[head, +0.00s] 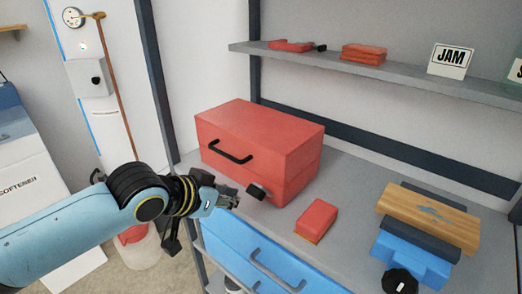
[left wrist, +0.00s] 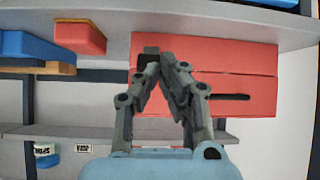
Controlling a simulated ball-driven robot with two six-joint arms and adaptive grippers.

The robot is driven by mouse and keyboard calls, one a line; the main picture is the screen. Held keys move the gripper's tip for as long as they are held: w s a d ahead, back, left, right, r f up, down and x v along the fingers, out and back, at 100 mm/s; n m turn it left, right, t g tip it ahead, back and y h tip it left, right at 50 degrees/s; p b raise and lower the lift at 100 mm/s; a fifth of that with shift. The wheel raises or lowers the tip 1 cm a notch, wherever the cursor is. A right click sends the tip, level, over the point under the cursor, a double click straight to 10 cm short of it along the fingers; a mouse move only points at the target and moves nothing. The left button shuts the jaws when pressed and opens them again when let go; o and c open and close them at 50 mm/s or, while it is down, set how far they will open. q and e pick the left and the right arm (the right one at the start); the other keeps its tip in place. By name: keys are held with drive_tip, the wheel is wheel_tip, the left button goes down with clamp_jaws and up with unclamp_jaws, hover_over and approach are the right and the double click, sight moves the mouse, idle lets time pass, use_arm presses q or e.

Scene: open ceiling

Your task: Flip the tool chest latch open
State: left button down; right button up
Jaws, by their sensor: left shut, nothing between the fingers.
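The red tool chest (head: 262,143) stands on the grey bench, with a black bar handle (head: 230,153) on its front. A small dark latch (head: 257,191) sticks out low at the chest's front right. My left gripper (head: 233,198) is shut and empty, just left of the latch, close to the chest's front. In the left wrist view the chest (left wrist: 245,62) fills the upper right behind my shut fingers (left wrist: 160,62). A dark block, seemingly the latch (left wrist: 151,51), shows right at the fingertips; I cannot tell whether they touch. My right gripper is not in view.
A small red box (head: 316,220) lies right of the chest. A wooden block (head: 428,215) rests over a blue item (head: 412,261) farther right. Blue drawers (head: 245,255) are below the bench. A shelf (head: 375,73) with red items and a JAM sign runs above.

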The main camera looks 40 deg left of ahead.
use_arm(q)
wheel_tip(320, 180, up, 8)
drive_tip(key=d+f+p, duration=0.1)
drive_tip(key=p, duration=0.1)
approach(272, 174)
drive_tip(key=shift+m+t, duration=0.3)
drive_tip(key=shift+t, duration=0.1)
drive_tip(key=x, duration=0.4)
drive_tip(key=shift+s+a+f, duration=0.1)
drive_tip(key=shift+a+f, duration=0.05)
drive_tip(key=shift+f, duration=0.25)
drive_tip(key=shift+w+f, duration=0.3)
drive_tip(key=shift+w, duration=0.15)
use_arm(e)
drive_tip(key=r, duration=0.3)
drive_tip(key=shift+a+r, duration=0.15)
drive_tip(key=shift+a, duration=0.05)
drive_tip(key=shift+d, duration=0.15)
